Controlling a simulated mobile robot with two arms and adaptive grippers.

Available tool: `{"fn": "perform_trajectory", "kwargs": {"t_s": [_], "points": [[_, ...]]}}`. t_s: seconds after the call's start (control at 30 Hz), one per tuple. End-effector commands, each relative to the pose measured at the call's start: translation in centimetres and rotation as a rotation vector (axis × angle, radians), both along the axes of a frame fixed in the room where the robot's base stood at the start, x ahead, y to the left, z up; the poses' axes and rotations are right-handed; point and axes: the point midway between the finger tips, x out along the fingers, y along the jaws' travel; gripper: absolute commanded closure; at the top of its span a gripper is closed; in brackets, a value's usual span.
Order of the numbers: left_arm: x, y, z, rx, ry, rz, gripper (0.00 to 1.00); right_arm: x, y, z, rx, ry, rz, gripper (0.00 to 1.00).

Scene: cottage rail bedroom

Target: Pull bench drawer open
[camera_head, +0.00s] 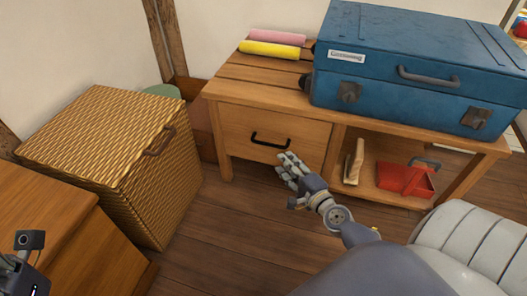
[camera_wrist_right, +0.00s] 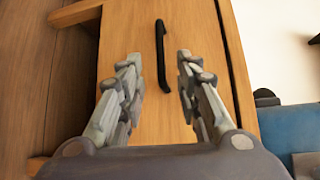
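The bench (camera_head: 230,88) is wooden, with a drawer (camera_head: 233,125) on its left side. The drawer looks shut and has a dark bar handle (camera_head: 270,141). My right gripper (camera_head: 284,161) is just in front of the drawer, below and right of the handle in the head view. In the right wrist view the gripper (camera_wrist_right: 158,75) is open, its fingers on either side of the handle (camera_wrist_right: 161,55). The handle's depth between the fingers is hard to tell; nothing is gripped. Part of my left arm shows at the lower left, but its fingers are not visible.
A wicker hamper (camera_head: 110,150) stands left. The floor before the drawer is clear.

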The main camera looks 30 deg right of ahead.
Motion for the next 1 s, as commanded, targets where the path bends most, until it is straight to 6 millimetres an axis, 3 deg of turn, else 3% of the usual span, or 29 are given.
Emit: {"fn": "perform_trajectory", "kwargs": {"t_s": [0.6, 1.0], "points": [[0.1, 0.0, -0.2, 0.001, 0.010, 0.001, 0.60, 8.6, -0.6, -1.2, -0.003, 0.000, 0.000, 0.69], [0.2, -0.1, 0.2, 0.002, -0.003, 0.001, 0.60, 10.3, -0.7, -1.4, -0.004, 0.002, 0.002, 0.69]]}}
